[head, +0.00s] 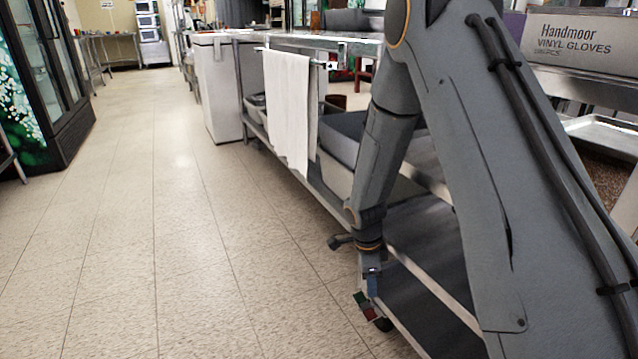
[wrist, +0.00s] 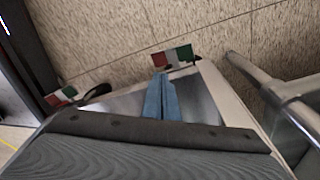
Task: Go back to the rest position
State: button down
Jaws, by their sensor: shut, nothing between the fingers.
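My gripper (head: 372,287) hangs low at the end of my arm in the head view, pointing down beside the steel shelving on its aisle side. Its blue fingers show in the wrist view (wrist: 160,80), pressed together with nothing between them. A small green, white and red patch (wrist: 172,57) lies past the fingertips in the wrist view, and a second one is at the left. A green and red patch (head: 366,307) also shows just below the gripper in the head view. I cannot tell what the patches are fixed to.
A steel counter with lower shelves (head: 425,262) runs along the right. A white towel (head: 288,110) hangs from its rail. A white bin (head: 217,88) stands farther back. A glass-door cooler (head: 42,75) is at the left. The tiled floor (head: 150,220) between them is clear.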

jog(key=s+a+r+n+y, duration=0.1)
jog(key=s+a+r+n, duration=0.5)
jog(key=r, duration=0.4)
jog(key=s+a+r+n, duration=0.4)
jog(key=a+r+n, duration=0.2)
jog(key=a+r, duration=0.25)
jog(key=s+a+r+n+y+p, duration=0.1)
jog(key=s+a+r+n, duration=0.1)
jog(key=s+r+n, duration=0.4)
jog(key=s+a+r+n+y, duration=0.1)
jog(key=s+a+r+n, duration=0.15)
jog(key=s, duration=0.55)
jog(key=s+a+r+n+y+p, duration=0.1)
jog(key=s+a+r+n, duration=0.1)
jog(key=s+r+n, duration=0.35)
jog(key=d+r+m+h+p, duration=0.1)
jog(key=d+r+m+p, duration=0.2)
jog(key=d+r+p, duration=0.7)
jog(key=s+d+r+m+h+p, duration=0.1)
jog(key=d+r+m+p, duration=0.2)
jog(key=d+r+p, duration=0.8)
notch_tip(320, 180, up, 6)
jog(key=p, duration=1.6)
jog(key=shift+s+m+p, duration=0.25)
jog(key=shift+m+p, duration=0.15)
